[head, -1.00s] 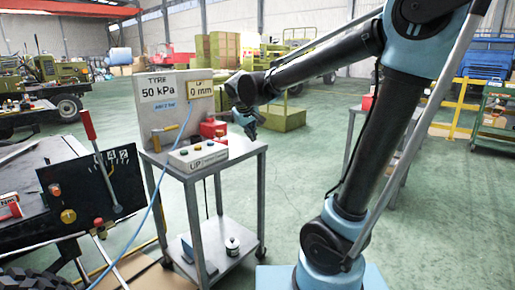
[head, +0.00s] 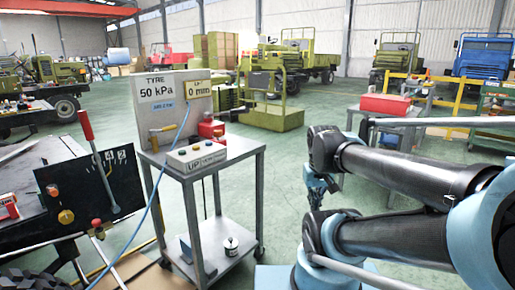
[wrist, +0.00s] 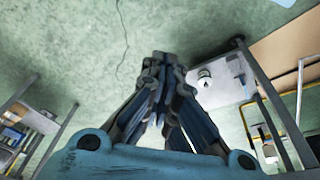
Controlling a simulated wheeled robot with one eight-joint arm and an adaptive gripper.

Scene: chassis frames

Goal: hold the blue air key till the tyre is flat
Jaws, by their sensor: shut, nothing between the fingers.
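A white control box (head: 206,162) with a few small coloured buttons sits on the grey cart (head: 238,149) in the head view. In the wrist view my gripper (wrist: 160,60) is shut and empty above the green floor.
A red-handled lever (head: 100,160) and a dark panel stand left of the cart. A blue hose (head: 152,205) runs down the cart's left side. A red box (head: 386,104) lies on a second table behind my arm. Open floor separates cart and arm.

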